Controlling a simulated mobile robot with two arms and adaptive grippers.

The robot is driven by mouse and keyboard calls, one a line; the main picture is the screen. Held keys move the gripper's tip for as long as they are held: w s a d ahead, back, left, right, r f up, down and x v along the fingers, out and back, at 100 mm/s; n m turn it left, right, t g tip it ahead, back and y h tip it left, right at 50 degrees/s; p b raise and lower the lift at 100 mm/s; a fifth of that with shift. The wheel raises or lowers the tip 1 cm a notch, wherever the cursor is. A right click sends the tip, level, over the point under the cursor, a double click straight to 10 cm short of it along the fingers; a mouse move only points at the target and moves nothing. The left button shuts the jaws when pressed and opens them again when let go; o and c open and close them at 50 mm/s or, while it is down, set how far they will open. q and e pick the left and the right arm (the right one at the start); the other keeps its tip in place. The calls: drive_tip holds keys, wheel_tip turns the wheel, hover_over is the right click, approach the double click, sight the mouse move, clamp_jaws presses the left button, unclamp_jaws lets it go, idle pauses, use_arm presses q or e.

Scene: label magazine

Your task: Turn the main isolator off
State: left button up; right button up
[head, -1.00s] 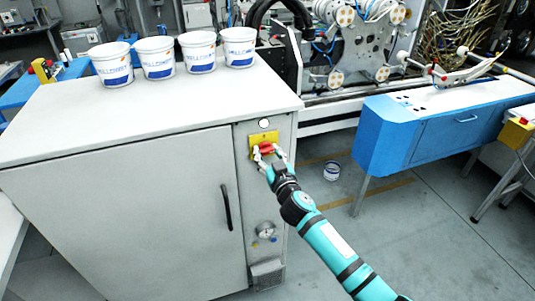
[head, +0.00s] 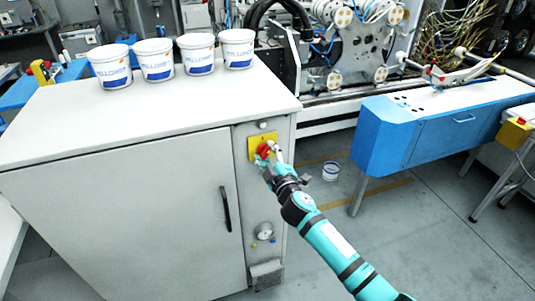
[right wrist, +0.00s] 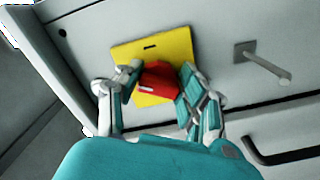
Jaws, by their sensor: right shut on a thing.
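The main isolator is a red knob (head: 264,150) on a yellow plate (head: 254,146), high on the narrow front panel of the grey cabinet. My right gripper (head: 270,154) is at the knob, tilted over. In the right wrist view the two fingers lie either side of the red knob (right wrist: 157,80) and hold it, with the yellow plate (right wrist: 183,40) behind. Part of the knob is hidden by the fingers. A small round lamp (head: 262,125) above the plate looks dull grey. My left gripper is out of view.
Several white tubs (head: 199,54) stand on the cabinet top (head: 120,110). A black handle (head: 225,208) is on the door, and a gauge (head: 264,230) sits below the isolator.

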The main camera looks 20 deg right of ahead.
drive_tip(key=n, duration=0.6)
drive_tip(key=shift+p, duration=0.4)
drive_tip(key=shift+n, duration=0.3)
drive_tip(key=o, duration=1.2)
drive_tip(key=shift+r, duration=0.1)
drive_tip(key=s, duration=1.2)
drive_tip(key=shift+d, duration=0.25)
